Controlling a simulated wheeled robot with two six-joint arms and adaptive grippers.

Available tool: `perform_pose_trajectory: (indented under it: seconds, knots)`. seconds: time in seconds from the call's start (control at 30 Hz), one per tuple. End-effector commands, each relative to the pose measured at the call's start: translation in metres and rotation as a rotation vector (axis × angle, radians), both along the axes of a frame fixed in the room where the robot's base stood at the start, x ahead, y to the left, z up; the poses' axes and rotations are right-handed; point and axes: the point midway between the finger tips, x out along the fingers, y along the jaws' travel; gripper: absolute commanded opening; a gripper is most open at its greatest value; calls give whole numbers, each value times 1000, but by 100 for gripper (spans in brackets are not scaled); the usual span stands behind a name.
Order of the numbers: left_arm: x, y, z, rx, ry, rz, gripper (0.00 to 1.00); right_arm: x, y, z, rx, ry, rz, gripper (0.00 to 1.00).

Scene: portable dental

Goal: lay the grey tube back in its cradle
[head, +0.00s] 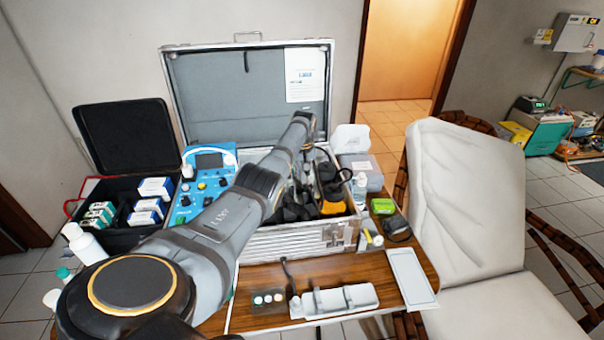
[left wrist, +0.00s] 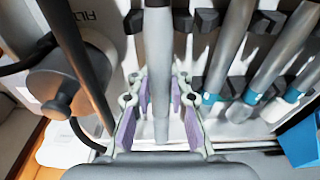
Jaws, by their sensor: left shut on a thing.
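In the left wrist view, my left gripper (left wrist: 157,115) is shut on a grey tube (left wrist: 158,65), with its purple-padded fingers on either side. The tube runs up the picture between black clips (left wrist: 183,20) that look like its cradle. I cannot tell whether it rests in them. Other grey tubes (left wrist: 232,45), some with blue bands, lie to the right among similar black clips. In the head view, my left arm reaches over the open metal case (head: 290,242), and its gripper is hidden inside or behind the arm. My right gripper is not in view.
A grey cylinder (left wrist: 75,85) with lettering stands close left of the gripper. A blue control unit (head: 203,180) and black case (head: 125,238) stand left of the metal case. A white holder (head: 340,300) lies on the wooden table, with a white tray (head: 412,277) to its right.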

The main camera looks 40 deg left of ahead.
Motion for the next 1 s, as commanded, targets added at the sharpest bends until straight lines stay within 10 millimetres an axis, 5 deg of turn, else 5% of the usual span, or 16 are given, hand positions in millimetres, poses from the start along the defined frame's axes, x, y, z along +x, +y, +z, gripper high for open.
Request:
perform_pose_trajectory:
  seconds: [1.0]
  knots:
    - [0, 0, -17, -1, -1, 0, 0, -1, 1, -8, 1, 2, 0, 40]
